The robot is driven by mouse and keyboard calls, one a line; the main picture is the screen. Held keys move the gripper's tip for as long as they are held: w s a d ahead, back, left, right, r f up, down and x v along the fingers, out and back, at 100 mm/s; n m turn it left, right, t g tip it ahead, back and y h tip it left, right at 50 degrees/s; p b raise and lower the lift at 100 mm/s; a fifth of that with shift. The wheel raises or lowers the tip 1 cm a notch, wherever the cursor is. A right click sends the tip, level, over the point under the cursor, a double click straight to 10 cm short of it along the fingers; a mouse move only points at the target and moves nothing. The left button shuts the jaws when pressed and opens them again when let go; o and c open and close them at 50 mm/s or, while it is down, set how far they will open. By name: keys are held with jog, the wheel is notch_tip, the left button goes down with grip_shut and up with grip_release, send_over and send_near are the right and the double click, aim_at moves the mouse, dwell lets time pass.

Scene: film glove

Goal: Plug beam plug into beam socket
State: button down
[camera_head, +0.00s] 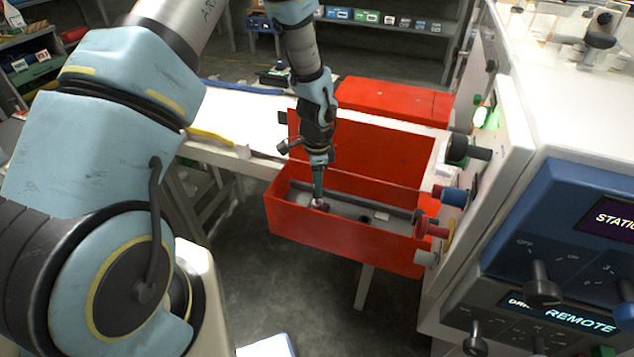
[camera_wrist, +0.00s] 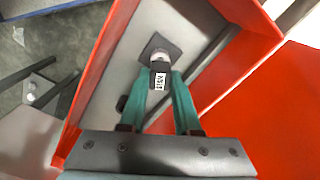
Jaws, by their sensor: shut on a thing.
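My gripper (camera_head: 318,190) reaches down into an open red box (camera_head: 350,245). In the wrist view its two teal fingers (camera_wrist: 160,85) are shut on a small dark plug with a white label (camera_wrist: 160,82); the print is too small to read for certain. A pale round part and a dark square plate (camera_wrist: 155,48) show just beyond the plug, near the box's grey floor. I cannot tell whether the plug sits in that plate or above it. I cannot make out for certain which fitting is the beam socket.
The red lid (camera_head: 360,145) stands open behind the box. A white control panel (camera_head: 500,150) with knobs and several coloured fittings (camera_head: 453,197) rises close on the right. A dark round spot (camera_head: 364,218) and a pale label (camera_head: 382,216) show on the box floor.

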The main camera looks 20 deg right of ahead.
jog(key=shift+f+b, duration=0.75)
jog(key=shift+f, duration=0.35)
dwell(0.8)
jog(key=c, duration=0.5)
grip_release()
jog(key=shift+c, duration=0.2)
notch_tip(320, 180, up, 11)
jog(key=shift+f+b, duration=0.15)
jog(key=shift+b, duration=0.9)
jog(key=shift+w+a, duration=0.1)
jog(key=shift+a, duration=0.05)
jog(key=w+a+r+n, duration=0.1)
jog(key=a+r+n, duration=0.3)
jog(key=a, duration=0.3)
jog(key=w+a+r+n, duration=0.1)
jog(key=a+r+n, duration=0.25)
jog(key=a, duration=0.45)
jog(key=s+a+r+n, duration=0.2)
jog(key=s+a+n, duration=0.1)
jog(key=a+n, duration=0.3)
jog(key=s+a+r+n+t, duration=0.1)
jog(key=s+a+r+n, duration=0.2)
jog(key=a+n, duration=0.3)
jog(key=a, duration=0.3)
jog(key=shift+t, duration=0.3)
